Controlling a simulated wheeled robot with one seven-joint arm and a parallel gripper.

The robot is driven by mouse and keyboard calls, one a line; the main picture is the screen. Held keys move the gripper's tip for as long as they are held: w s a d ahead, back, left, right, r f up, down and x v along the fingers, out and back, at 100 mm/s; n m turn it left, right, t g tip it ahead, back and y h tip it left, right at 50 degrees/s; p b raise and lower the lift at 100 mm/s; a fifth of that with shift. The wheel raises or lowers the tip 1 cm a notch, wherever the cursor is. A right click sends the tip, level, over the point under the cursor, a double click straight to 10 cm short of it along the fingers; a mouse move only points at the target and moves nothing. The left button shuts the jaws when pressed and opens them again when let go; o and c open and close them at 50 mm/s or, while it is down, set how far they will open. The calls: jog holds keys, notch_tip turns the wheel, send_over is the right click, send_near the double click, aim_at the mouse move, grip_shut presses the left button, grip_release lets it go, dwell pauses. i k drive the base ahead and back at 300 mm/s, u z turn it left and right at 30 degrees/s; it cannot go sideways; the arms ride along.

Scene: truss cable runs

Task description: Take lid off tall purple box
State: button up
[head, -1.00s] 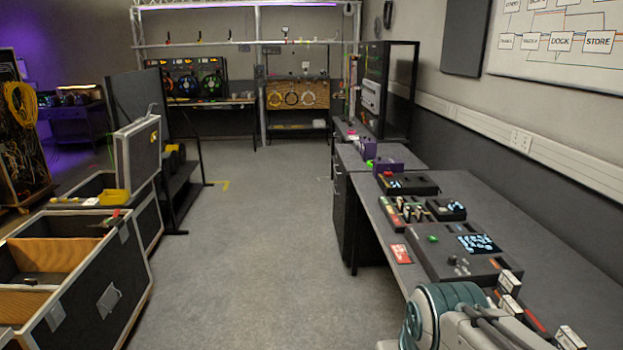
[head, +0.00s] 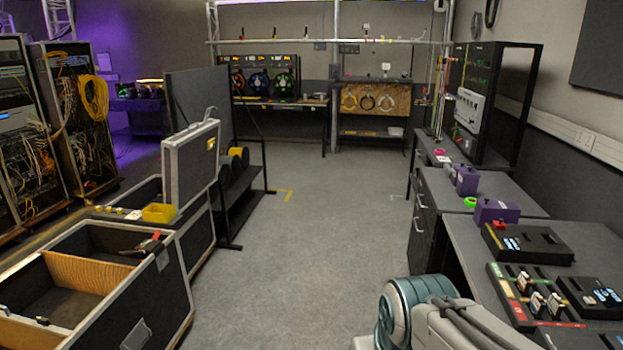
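A tall purple box (head: 467,181) stands on the grey bench top at the right, near the far bench section. It is small in the picture, and I cannot make out where its lid meets the body. A lower, wider purple box (head: 497,212) stands nearer to me on the bench. My gripper is not in view; only a part of my own arm shows at the bottom right.
A green ring (head: 471,202) lies between the purple boxes, and a pink piece (head: 439,152) lies farther back. Dark panels (head: 527,243) fill the near bench. Open flight cases (head: 87,270) stand at left. The floor (head: 300,240) between is clear.

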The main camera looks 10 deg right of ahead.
aim_at(470, 171)
jog(key=u, duration=0.1)
jog(key=i, duration=3.35)
jog(key=z, duration=0.65)
jog(key=i, duration=1.25)
jog(key=z, duration=2)
jog(key=i, duration=1.05)
jog(key=z, duration=0.6)
